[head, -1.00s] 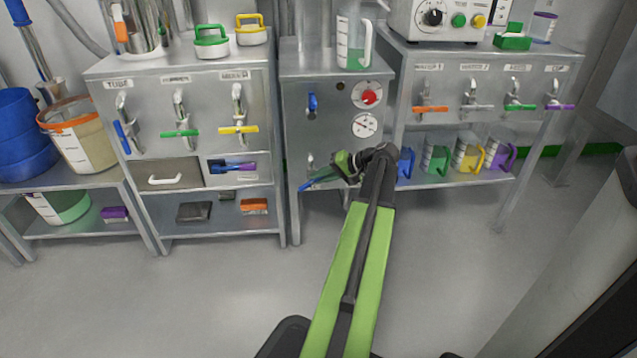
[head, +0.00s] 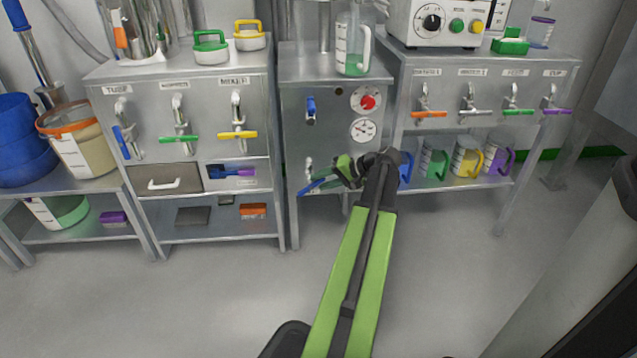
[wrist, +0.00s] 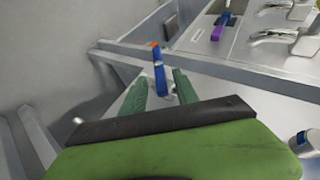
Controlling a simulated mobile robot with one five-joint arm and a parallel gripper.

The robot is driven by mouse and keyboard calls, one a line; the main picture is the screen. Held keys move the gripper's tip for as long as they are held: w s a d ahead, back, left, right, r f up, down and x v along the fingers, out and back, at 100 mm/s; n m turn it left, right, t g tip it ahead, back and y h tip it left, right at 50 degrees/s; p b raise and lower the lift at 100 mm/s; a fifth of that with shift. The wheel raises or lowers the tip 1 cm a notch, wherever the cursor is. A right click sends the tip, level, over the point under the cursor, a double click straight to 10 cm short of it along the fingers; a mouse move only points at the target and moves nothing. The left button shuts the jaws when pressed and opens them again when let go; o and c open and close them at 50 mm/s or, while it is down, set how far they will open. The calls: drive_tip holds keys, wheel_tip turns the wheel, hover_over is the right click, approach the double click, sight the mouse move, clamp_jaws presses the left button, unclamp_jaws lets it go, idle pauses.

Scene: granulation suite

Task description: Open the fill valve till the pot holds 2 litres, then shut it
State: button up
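The middle steel cabinet (head: 295,150) has an upper blue valve handle (head: 311,110) and a lower blue lever (head: 314,187) by a small metal tap. I cannot tell from labels which is the fill valve. My gripper (head: 334,178) is at the lower lever, which slants down to the left.
A red button (head: 367,101) and a round gauge (head: 363,130) are on the cabinet front. Colour-handled taps line the left cabinet (head: 205,110) and the right bench (head: 480,90). Coloured jugs (head: 467,160) stand under the right bench. The floor (head: 220,300) in front is clear.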

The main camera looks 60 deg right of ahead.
drive_tip(key=p+v, duration=0.8)
drive_tip(key=v, duration=0.8)
drive_tip(key=shift+s, duration=0.15)
